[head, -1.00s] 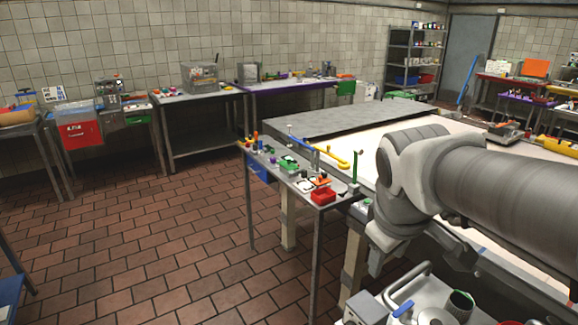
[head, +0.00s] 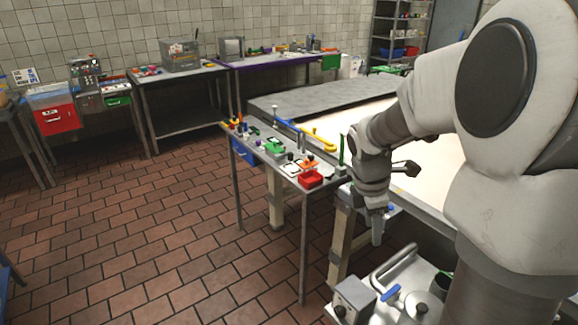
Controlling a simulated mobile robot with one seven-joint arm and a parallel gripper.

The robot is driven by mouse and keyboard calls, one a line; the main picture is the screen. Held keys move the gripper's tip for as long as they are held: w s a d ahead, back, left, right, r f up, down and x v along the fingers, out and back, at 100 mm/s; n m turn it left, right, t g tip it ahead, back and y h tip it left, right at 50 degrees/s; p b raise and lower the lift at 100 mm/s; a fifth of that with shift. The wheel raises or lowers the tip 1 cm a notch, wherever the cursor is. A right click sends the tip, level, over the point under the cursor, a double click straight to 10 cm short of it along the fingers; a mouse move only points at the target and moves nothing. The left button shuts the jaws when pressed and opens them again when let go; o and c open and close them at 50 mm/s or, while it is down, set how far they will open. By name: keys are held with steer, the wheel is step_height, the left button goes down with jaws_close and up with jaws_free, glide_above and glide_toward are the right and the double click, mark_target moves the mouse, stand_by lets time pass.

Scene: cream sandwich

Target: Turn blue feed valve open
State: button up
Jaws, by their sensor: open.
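A small blue lever handle (head: 390,293) shows on the steel machine (head: 352,300) at the bottom of the head view, beside a bent metal pipe. It looks like the blue feed valve. It lies tilted, its right end higher. My gripper (head: 378,238) hangs pointing down above and behind the lever, apart from it. It is open and holds nothing that I can see. Its fingers are small and seen nearly edge-on. My arm comes in from the right and hides part of the machine's right side.
A narrow steel table (head: 275,155) with small coloured parts and a red bin (head: 310,179) stands left of my gripper. A large pale-topped table (head: 440,145) lies behind my arm. A metal cup (head: 420,306) stands close right of the lever. The tiled floor (head: 140,220) at left is clear.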

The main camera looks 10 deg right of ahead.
mark_target(386, 296)
steer(key=s+d+f+n+y+p, duration=0.2)
steer(key=d+f+n+y, duration=0.1)
steer(key=d+f+n, duration=0.4)
steer(key=shift+m+g, duration=0.3)
steer(key=f, duration=0.5)
steer(key=d+f, duration=0.1)
steer(key=f, duration=1.1)
steer(key=shift+w+d+f+b, duration=0.2)
steer(key=shift+w+f+b, duration=0.05)
steer(key=shift+b, duration=0.05)
jaws_close()
